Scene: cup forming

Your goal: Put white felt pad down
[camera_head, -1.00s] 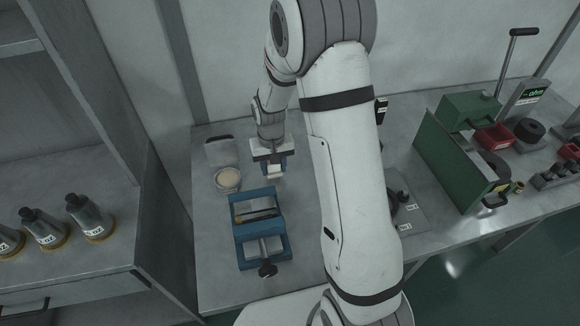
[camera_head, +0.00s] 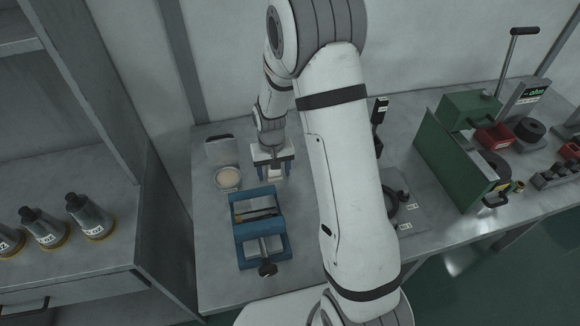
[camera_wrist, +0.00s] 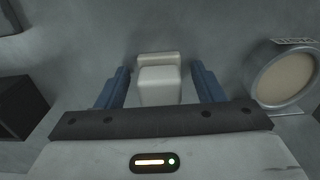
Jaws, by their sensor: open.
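The white felt pad (camera_head: 274,173) is a small pale block under my gripper in the head view. In the wrist view the felt pad (camera_wrist: 160,85) lies between the two blue fingers, with a clear gap on each side. A cream, bar-like part shows just beyond the block and seems to belong to it. My gripper (camera_head: 273,176) is open around the pad, low over the grey bench; it also shows open in the wrist view (camera_wrist: 161,88). Whether the pad's underside rests flat on the bench is hard to tell.
A round dish (camera_head: 228,187) with tan contents sits just left of the gripper. A blue vise (camera_head: 243,250) stands in front of it. A grey plate (camera_head: 219,150) is behind the dish. A green machine (camera_head: 450,158) stands farther right on the bench (camera_head: 213,285).

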